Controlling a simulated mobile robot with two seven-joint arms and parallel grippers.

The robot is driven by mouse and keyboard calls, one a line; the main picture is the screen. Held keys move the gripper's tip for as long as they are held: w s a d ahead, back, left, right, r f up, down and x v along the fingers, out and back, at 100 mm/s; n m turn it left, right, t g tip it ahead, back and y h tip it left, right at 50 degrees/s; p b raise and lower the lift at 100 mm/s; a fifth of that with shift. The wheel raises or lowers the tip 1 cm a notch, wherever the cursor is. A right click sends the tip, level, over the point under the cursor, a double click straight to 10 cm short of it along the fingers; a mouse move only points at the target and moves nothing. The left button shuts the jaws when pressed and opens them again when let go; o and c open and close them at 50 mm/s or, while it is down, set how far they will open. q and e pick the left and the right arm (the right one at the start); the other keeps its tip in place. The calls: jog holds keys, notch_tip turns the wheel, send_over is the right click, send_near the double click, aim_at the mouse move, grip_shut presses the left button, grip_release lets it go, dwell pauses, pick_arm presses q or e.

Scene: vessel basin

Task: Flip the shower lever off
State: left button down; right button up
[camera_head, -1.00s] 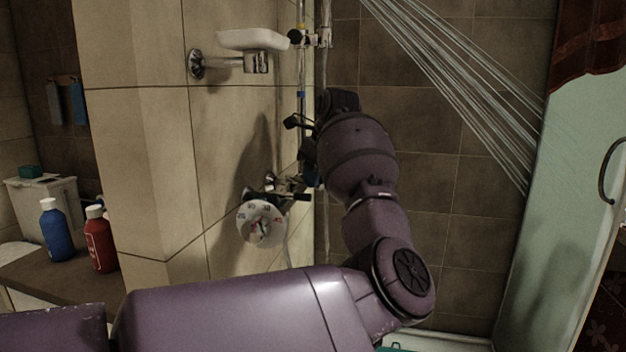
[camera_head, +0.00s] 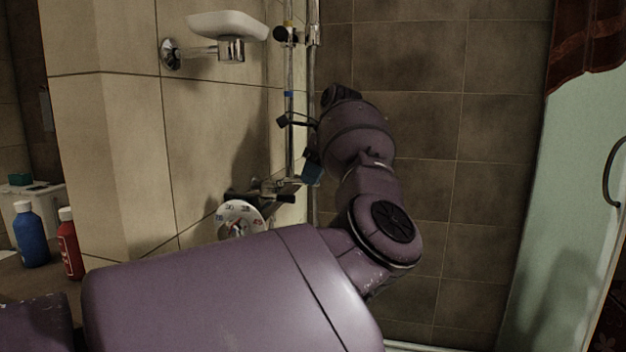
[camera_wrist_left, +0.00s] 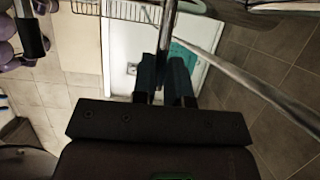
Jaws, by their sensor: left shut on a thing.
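The shower mixer sits low on the tiled wall in the head view, with a round white dial (camera_head: 238,214) and chrome and dark fittings above it. The chrome shower lever (camera_head: 287,184) reaches right from there to my left gripper (camera_head: 312,168), of which a bluish finger shows. In the left wrist view my left gripper (camera_wrist_left: 165,78) has its two dark fingers close on either side of a thin metal bar, which I take for the lever. My left forearm covers the lower part of the dial. No water streams in the head view. My right gripper is not seen.
A blue bottle (camera_head: 30,235) and a red bottle (camera_head: 70,245) stand at left. A glass door (camera_head: 570,190) is at right.

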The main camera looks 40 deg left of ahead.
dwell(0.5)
pick_arm(q)
jog(key=c, duration=1.1)
grip_release()
jog(key=shift+w, duration=0.1)
jog(key=shift+c, duration=0.2)
jog(key=shift+r, duration=0.15)
jog(key=p+v, duration=0.1)
jog(key=v, duration=0.9)
jog(key=shift+r, duration=0.25)
jog(key=shift+w, duration=0.1)
